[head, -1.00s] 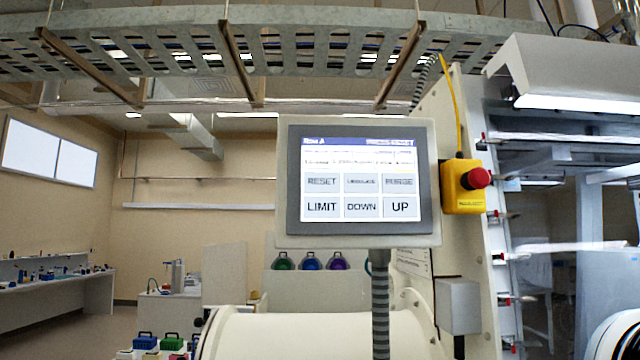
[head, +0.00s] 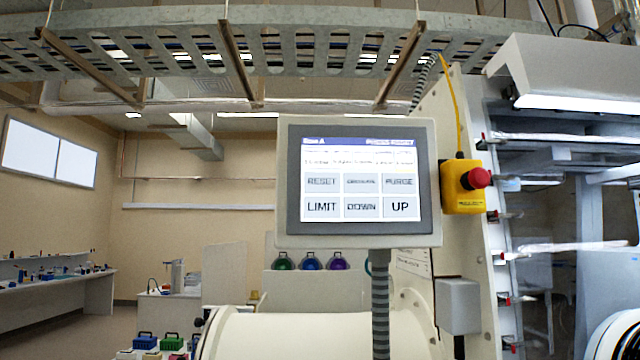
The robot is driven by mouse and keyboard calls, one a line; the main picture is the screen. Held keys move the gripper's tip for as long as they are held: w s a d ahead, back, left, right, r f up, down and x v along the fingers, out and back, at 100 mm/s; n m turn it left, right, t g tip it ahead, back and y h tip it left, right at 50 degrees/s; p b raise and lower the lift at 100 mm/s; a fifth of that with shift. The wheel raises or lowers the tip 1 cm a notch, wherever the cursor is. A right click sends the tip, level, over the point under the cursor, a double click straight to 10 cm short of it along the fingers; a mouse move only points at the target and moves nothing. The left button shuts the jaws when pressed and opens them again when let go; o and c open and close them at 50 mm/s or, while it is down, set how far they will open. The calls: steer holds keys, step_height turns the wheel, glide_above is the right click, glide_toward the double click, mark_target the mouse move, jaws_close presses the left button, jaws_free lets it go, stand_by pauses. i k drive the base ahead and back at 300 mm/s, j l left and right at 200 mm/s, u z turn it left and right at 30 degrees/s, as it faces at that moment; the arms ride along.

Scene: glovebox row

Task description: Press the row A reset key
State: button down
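A touch panel (head: 283,200) in a pale grey housing with a dark bezel stands upright on a ribbed post in the middle of the head view. Its lit screen has a blue header that reads like "Row A". The RESET key (head: 321,182) is the grey key at the upper left of two rows of keys. The LIMIT key (head: 321,207) is directly below it. UP (head: 400,207) is at the lower right. The small status text is too blurred to read. My gripper is not in view, and nothing covers the screen.
A yellow box with a red emergency button (head: 478,178) is mounted right of the panel. A cream cylinder (head: 310,335) lies below it. A perforated cable tray (head: 300,40) runs overhead. A bench (head: 70,282) stands at the far left, with open floor nearby.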

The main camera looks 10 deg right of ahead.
mark_target(314, 182)
steer(key=j+z, duration=0.25)
steer(key=z, duration=0.2)
steer(key=k+j+z, duration=0.1)
steer(key=j+z, duration=0.15)
steer(key=z, duration=0.15)
